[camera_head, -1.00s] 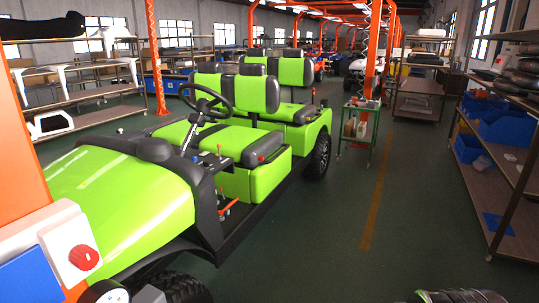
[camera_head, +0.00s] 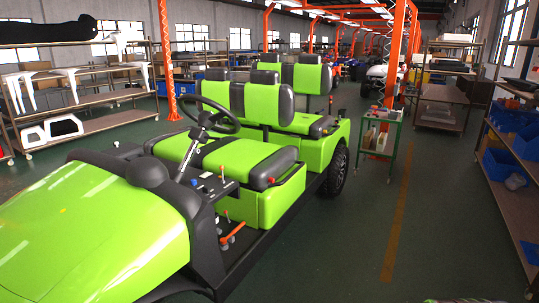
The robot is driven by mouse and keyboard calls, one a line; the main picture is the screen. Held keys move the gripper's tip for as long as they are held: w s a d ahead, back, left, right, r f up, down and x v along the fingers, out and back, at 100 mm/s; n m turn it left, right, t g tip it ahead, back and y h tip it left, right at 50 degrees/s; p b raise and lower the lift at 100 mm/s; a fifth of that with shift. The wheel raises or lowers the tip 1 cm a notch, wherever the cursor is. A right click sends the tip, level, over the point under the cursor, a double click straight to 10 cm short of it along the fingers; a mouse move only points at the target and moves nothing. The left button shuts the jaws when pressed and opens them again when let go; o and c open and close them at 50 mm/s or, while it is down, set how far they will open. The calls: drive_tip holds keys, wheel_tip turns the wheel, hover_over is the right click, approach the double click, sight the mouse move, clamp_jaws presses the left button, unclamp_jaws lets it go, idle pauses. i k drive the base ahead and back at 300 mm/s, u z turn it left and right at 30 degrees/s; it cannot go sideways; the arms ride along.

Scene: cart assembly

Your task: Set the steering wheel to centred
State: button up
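The black steering wheel (camera_head: 207,114) stands on its column above the dashboard of the green cart (camera_head: 95,235), in front of the green and black seats. It is tilted towards the seats. Whether it is centred cannot be told from this view. My gripper is not in view, and nothing of it shows near the wheel.
A green tool cart (camera_head: 390,140) stands behind the cart's rear wheel on the right. Shelves with blue bins (camera_head: 500,163) line the right wall. A shelf with white parts (camera_head: 60,125) stands at left.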

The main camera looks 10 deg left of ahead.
sight(208, 120)
drive_tip(key=i, duration=3.25)
drive_tip(key=u, duration=2.25)
